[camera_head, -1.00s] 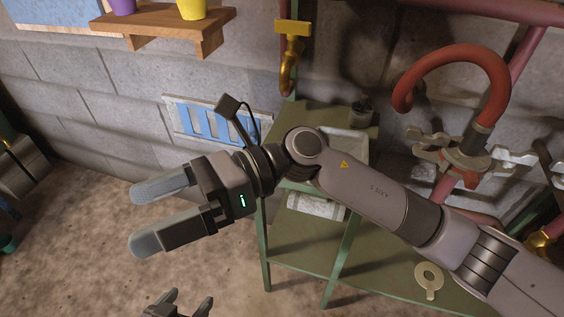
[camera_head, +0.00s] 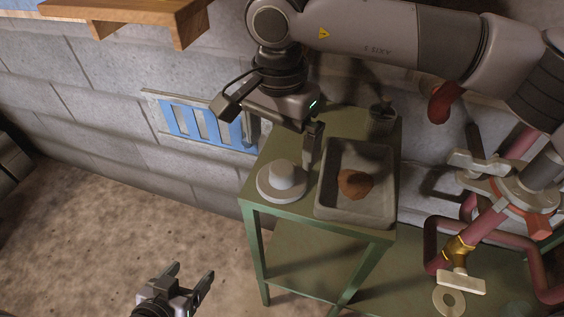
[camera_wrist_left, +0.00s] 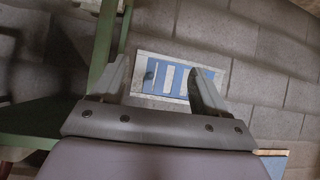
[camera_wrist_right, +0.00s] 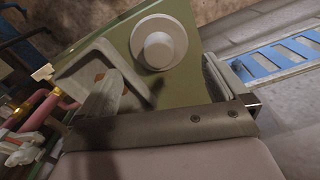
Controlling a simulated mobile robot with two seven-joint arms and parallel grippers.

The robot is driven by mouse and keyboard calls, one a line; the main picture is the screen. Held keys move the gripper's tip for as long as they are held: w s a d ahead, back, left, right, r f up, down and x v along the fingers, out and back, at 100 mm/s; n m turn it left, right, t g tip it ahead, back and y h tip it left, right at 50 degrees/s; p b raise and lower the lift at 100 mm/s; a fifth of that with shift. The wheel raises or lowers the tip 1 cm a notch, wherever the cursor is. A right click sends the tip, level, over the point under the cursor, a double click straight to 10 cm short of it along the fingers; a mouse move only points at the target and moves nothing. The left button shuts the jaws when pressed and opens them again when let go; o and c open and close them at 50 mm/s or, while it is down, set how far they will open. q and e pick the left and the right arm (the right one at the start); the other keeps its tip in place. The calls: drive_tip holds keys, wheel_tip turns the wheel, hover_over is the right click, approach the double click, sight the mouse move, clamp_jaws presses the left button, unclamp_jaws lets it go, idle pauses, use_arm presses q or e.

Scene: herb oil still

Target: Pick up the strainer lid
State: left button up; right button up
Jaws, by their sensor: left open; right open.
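The strainer lid, a pale round disc with a raised knob (camera_head: 287,174), lies flat on the green table at its left end. In the right wrist view the lid (camera_wrist_right: 160,43) shows ahead of and between the two fingers, clear of them. My right gripper (camera_head: 281,152) is open, pointing down just above and behind the lid, with one finger near the tray's left wall. My left gripper (camera_head: 190,272) is open and empty, low over the floor, away from the table.
A grey tray (camera_head: 326,209) with a brown lump (camera_head: 355,184) stands right of the lid. A small dark pot (camera_head: 381,116) stands behind it. Red pipes and a clamp (camera_head: 490,180) are at the right. A blue slatted vent (camera_head: 200,125) is on the wall.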

wheel_tip(320, 180, down, 2)
drive_tip(key=shift+s+f, duration=0.15)
drive_tip(key=shift+f, duration=0.05)
wheel_tip(320, 180, down, 4)
drive_tip(key=shift+d+f, duration=0.1)
drive_tip(key=shift+f, duration=0.15)
clamp_jaws()
use_arm(q)
drive_tip(key=shift+s+f, duration=0.15)
drive_tip(key=shift+s, duration=0.35)
use_arm(e)
drive_tip(key=shift+r, duration=0.1)
wheel_tip(320, 180, up, 28)
drive_tip(key=p, duration=0.2)
wheel_tip(320, 180, up, 4)
drive_tip(key=r+p, duration=0.1)
drive_tip(key=p, duration=0.5)
hover_over(282, 167)
use_arm(q)
wheel_tip(282, 167, up, 6)
drive_tip(key=shift+a+r, duration=0.15)
drive_tip(key=shift+r, duration=0.1)
use_arm(e)
drive_tip(key=shift+f, duration=0.3)
use_arm(q)
drive_tip(key=shift+s, duration=0.1)
